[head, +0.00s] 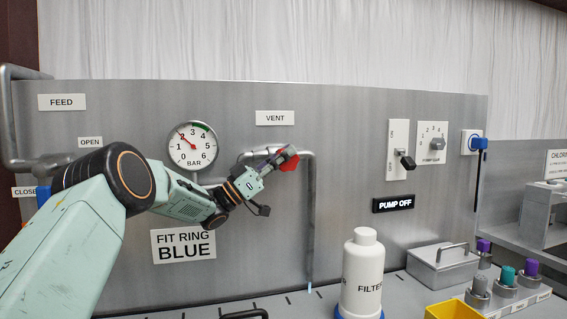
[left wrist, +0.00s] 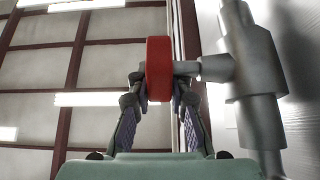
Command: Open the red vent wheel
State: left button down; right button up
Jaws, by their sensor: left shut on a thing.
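The red vent wheel (head: 290,163) sits on the grey vent pipe (head: 312,220), below the VENT label (head: 275,118). My left gripper (head: 283,158) reaches it from the left and hides part of it in the head view. In the left wrist view the red wheel (left wrist: 159,68) stands edge-on between the two fingers of my left gripper (left wrist: 159,95), which are shut on it. The wheel's stem joins a grey pipe fitting (left wrist: 245,65) on the right. My right gripper is in neither view.
A pressure gauge (head: 193,146) is left of the wheel. A white filter bottle (head: 363,270) stands on the bench below right. The pump switch (head: 404,158) and a PUMP OFF sign (head: 394,203) are on the panel. A yellow bin (head: 453,311) is at front right.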

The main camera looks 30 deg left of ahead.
pick_arm(q)
jog(key=shift+r, duration=0.1)
dwell(0.3)
jog(key=c, duration=1.5)
grip_release()
jog(key=shift+h, duration=0.3)
jog(key=v, duration=1.2)
jog(key=shift+s, duration=0.1)
